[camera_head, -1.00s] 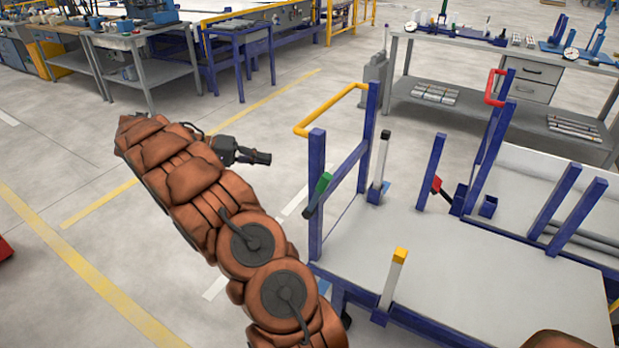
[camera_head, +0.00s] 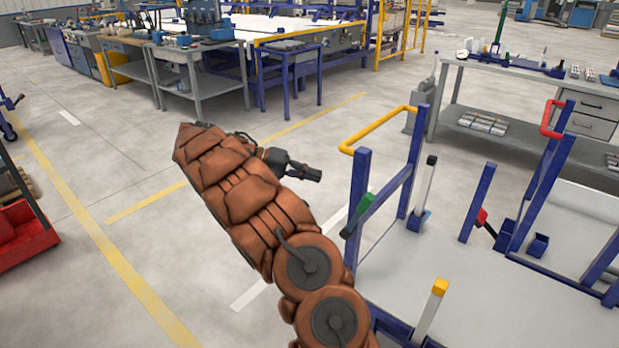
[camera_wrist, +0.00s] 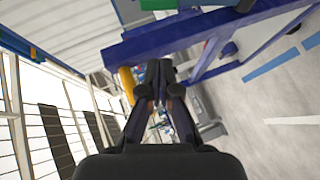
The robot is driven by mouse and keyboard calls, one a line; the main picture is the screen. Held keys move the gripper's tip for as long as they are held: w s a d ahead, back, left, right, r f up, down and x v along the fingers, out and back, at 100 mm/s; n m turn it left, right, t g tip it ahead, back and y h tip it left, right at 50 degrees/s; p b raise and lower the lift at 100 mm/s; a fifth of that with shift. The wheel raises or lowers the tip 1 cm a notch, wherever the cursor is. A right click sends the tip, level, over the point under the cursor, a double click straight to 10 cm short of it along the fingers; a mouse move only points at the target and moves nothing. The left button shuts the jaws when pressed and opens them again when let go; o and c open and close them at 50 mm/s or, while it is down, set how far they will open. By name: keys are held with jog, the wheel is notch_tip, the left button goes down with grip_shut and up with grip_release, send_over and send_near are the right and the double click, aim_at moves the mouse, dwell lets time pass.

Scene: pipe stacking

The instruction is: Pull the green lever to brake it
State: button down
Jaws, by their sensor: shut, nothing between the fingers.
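The green lever (camera_head: 366,207) is a short green handle on the left blue upright of the cart (camera_head: 356,190), below the yellow bar. My gripper (camera_head: 318,175) is to the left of that upright, a little higher in the picture than the lever, and apart from it. Its fingers are shut and empty. In the wrist view, my gripper (camera_wrist: 160,68) shows its fingers together, pointing toward a blue beam (camera_wrist: 190,38). A green piece (camera_wrist: 215,22), probably the lever, shows beyond that beam, partly cut off at the top edge.
A yellow bar (camera_head: 378,128) tops the cart's left end. A white post with a yellow cap (camera_head: 430,310) and a red lever (camera_head: 482,217) are on the cart. A grey workbench (camera_head: 520,85) stands behind.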

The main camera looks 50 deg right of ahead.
aim_at(358, 216)
jog(key=x, duration=0.8)
jog(key=shift+s, duration=0.3)
jog(key=shift+s+a+f, duration=0.15)
jog(key=shift+s+f, duration=0.25)
jog(key=shift+s, duration=0.45)
jog(key=shift+s+a+f, duration=0.15)
jog(key=shift+s+f, duration=0.2)
jog(key=shift+s, duration=0.45)
jog(key=shift+s+b, duration=0.1)
jog(key=shift+b, duration=0.2)
